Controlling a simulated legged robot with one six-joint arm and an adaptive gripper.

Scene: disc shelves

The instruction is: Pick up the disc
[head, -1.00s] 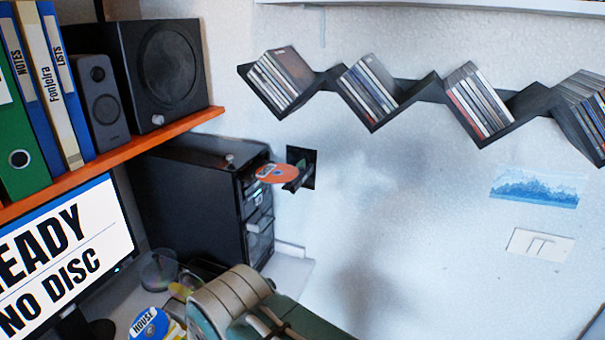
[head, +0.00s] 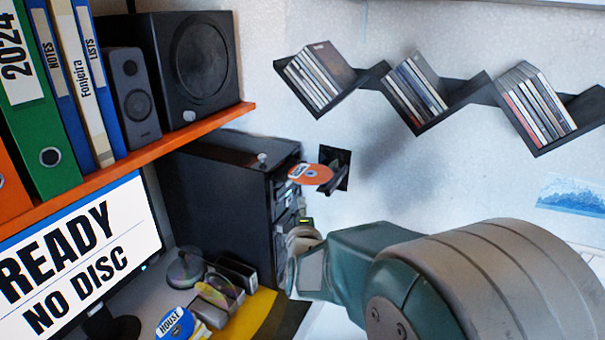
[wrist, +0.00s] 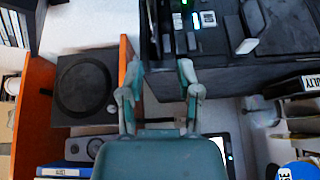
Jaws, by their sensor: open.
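An orange disc (head: 311,174) with a white label part lies tilted at a dark slot piece, just right of the black computer tower's top front. A blue disc marked HOUSE (head: 175,325) lies at the bottom of the head view; its edge also shows in the wrist view (wrist: 297,171). My gripper (wrist: 160,78) is open in the wrist view, with nothing between its fingers. In the head view it is beside the tower front, below the orange disc and apart from it, partly hidden by my arm. I cannot make out the orange disc in the wrist view.
The black tower (head: 225,185) stands under an orange shelf (head: 130,165) with binders and speakers. A monitor (head: 75,260) reads READY NO DISC. Zigzag shelves (head: 440,118) with cases hang on the wall. Small items crowd the desk beside the tower.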

